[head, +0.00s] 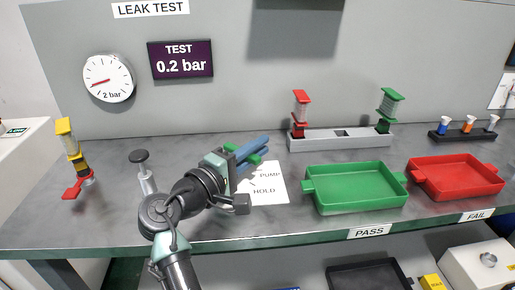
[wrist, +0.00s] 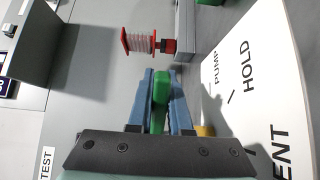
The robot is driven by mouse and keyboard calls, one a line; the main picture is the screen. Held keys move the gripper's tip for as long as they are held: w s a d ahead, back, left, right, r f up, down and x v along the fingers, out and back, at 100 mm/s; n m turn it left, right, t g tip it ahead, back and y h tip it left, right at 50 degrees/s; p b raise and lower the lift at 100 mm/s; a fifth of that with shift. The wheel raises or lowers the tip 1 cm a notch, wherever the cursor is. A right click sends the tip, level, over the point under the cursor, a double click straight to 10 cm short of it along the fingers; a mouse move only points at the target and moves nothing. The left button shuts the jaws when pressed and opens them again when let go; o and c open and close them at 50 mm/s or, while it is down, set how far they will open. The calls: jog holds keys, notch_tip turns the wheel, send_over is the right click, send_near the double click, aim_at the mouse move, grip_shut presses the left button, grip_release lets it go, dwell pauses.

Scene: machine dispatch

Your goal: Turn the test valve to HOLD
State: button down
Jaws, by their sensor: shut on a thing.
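My gripper (head: 262,150) is over the bench beside the white valve label (head: 266,192). In the wrist view its two blue fingers (wrist: 160,85) are shut on the green handle (wrist: 160,92) of the test valve. Green also shows by the fingers in the head view. A bit of brass (wrist: 206,130) shows beside the right finger. The label (wrist: 240,85) reads PUMP and HOLD, with part of VENT in the wrist view. The valve body is mostly hidden, and I cannot tell which mark the handle points to.
The display (head: 181,60) reads TEST 0.2 bar, next to a gauge (head: 108,79). A black-knobbed plunger (head: 140,157) stands left of my arm. A grey rack (head: 340,139) holds red and green pieces. Green (head: 355,205) and red (head: 458,195) trays lie to the right.

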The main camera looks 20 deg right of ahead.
jog(key=c, duration=0.8)
grip_release()
jog(key=shift+c, duration=0.2)
jog(key=p+v, duration=0.1)
jog(key=v, duration=1.2)
